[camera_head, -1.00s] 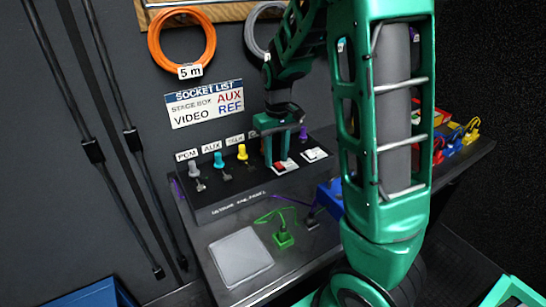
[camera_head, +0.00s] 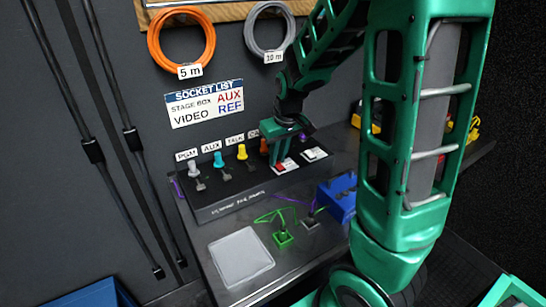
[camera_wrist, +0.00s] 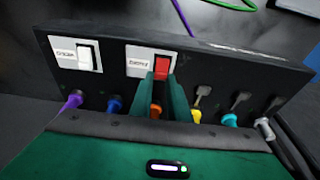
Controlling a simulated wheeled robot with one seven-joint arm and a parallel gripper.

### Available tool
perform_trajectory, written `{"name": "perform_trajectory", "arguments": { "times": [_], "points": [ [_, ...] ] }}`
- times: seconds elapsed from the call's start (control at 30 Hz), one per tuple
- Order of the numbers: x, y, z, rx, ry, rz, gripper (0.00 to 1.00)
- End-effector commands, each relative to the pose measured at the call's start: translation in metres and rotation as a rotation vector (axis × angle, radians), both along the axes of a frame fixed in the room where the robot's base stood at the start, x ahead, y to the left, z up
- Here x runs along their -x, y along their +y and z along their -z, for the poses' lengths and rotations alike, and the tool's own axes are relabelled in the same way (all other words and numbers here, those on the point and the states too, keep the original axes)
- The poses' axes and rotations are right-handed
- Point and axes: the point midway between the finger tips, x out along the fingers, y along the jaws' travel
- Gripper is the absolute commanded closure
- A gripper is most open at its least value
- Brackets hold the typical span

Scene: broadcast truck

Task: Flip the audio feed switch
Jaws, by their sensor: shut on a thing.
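The sloped black panel (camera_head: 236,192) on the bench has a red rocker switch (camera_head: 284,166) and a white rocker switch (camera_head: 314,154), each on a white plate. The wrist view shows the red switch (camera_wrist: 162,67) and the white switch (camera_wrist: 86,56) large; their labels are too small to read surely. My gripper (camera_head: 283,150) points down at the red switch. In the wrist view its green fingers (camera_wrist: 161,82) stand either side of the red switch's lower part, shut on it. An orange plug (camera_wrist: 155,111) shows between the fingers, nearer the wrist.
Several coloured plugs, such as the blue-green one (camera_head: 217,158) and the yellow one (camera_head: 242,151), line the panel's back. A grey pad (camera_head: 240,257), a green connector (camera_head: 283,238) and a blue rack (camera_head: 341,198) lie in front. Cable coils (camera_head: 181,68) hang on the wall.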

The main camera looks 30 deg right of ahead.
Motion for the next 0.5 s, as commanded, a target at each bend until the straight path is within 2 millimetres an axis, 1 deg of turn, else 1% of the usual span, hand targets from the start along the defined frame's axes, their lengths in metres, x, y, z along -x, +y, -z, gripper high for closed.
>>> {"name": "perform_trajectory", "arguments": {
  "times": [0.03,0.2,0.5],
  "points": [
    [0.0029,-0.0002,0.0003,-0.001,-0.025,0.002,1.00],
    [0.0044,-0.0004,-0.0002,0.000,-0.084,0.001,1.00],
    [0.0046,-0.0003,0.0001,0.001,-0.094,0.000,1.00]
  ]
}}
